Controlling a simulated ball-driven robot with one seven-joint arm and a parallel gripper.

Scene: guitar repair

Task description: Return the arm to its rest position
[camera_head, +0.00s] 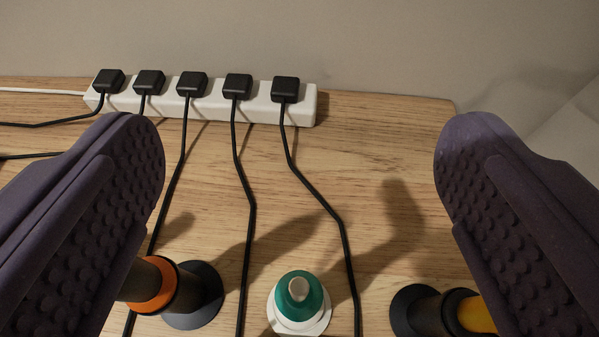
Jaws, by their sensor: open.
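My gripper (302,135) is open wide, with one purple studded finger at each side of the picture and nothing between the fingertips. A teal piece with a pale tip (298,292), which looks like the teal glue pen seen nearly end-on, stands upright at the bottom middle. It sits on a round white base (300,327), low between my two fingers and apart from both. Its lower part is cut off by the picture edge. I cannot tell whether the white base is its holder.
A white power strip (210,103) with several black plugs lies along the table's back edge. Black cables run forward past the teal piece. An orange-banded piece (153,284) on a dark base stands left, a yellow one (477,315) right; my fingers partly hide both.

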